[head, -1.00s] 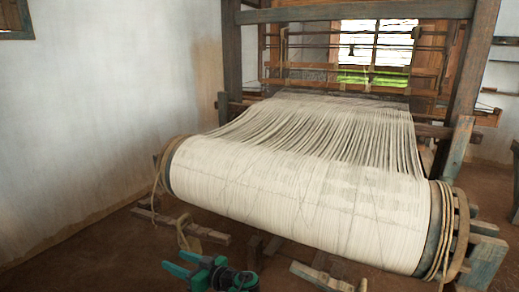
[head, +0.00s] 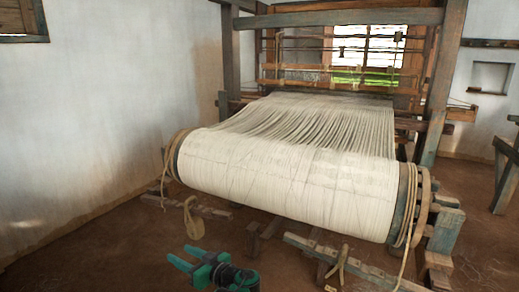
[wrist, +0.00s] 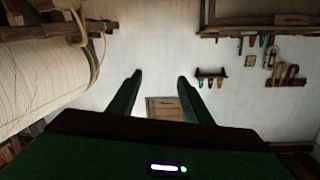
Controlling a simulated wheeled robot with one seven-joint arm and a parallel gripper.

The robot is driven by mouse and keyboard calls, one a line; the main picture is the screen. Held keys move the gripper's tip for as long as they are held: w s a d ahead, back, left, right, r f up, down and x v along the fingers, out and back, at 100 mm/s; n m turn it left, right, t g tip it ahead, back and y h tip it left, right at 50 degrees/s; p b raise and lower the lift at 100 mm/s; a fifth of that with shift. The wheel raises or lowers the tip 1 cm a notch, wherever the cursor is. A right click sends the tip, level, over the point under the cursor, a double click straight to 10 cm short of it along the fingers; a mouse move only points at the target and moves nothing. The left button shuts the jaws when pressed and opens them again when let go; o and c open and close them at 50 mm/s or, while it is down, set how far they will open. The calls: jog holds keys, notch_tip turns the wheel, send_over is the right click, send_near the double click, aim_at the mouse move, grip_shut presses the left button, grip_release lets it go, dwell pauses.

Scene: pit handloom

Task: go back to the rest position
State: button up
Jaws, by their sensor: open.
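My gripper (head: 179,253) is green, open and empty, low in the head view, in front of the loom's large warp roll (head: 290,180). In the wrist view, its two fingers (wrist: 158,78) stand apart with nothing between them. The roll is wound with cream threads and shows at the left of the wrist view (wrist: 40,72). The gripper is apart from the roll. Most of my arm is out of view.
Wooden beams (head: 350,268) lie low before the roll, with a hanging rope loop (head: 193,218) on the left. A wooden stand (head: 508,175) is at the right. Bare floor (head: 90,255) lies at left. The wrist view shows a shelf (wrist: 243,27) and hanging coloured items (wrist: 282,72).

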jog(key=w+d+r+m+t+h, duration=0.25)
jog(key=w+d+m+h, duration=0.2)
jog(key=w+d, duration=0.55)
jog(key=w+d+r+m+t+h, duration=0.2)
jog(key=w+d+m+t+h, duration=0.25)
jog(key=d, duration=1.05)
jog(key=s+d+r+m+g+h, duration=0.15)
jog(key=d+m+g+h, duration=0.6)
jog(key=d, duration=2.05)
jog(key=s+d+r+m+g+h, duration=0.1)
jog(key=s+d+g, duration=0.1)
jog(key=s+d, duration=0.65)
jog(key=s+d+r+g+h, duration=0.15)
jog(key=s+d, duration=0.45)
jog(key=s, duration=0.6)
jog(key=s+a+r+n+g+y, duration=0.1)
jog(key=s+r, duration=0.3)
jog(key=s, duration=0.9)
jog(key=s+a+r+n+g+y, duration=0.1)
jog(key=s+r+g+y, duration=0.2)
jog(key=s, duration=1.1)
jog(key=shift+a+r+g+y, duration=0.25)
jog(key=shift+r+g+y, duration=0.15)
jog(key=shift+r+y, duration=0.3)
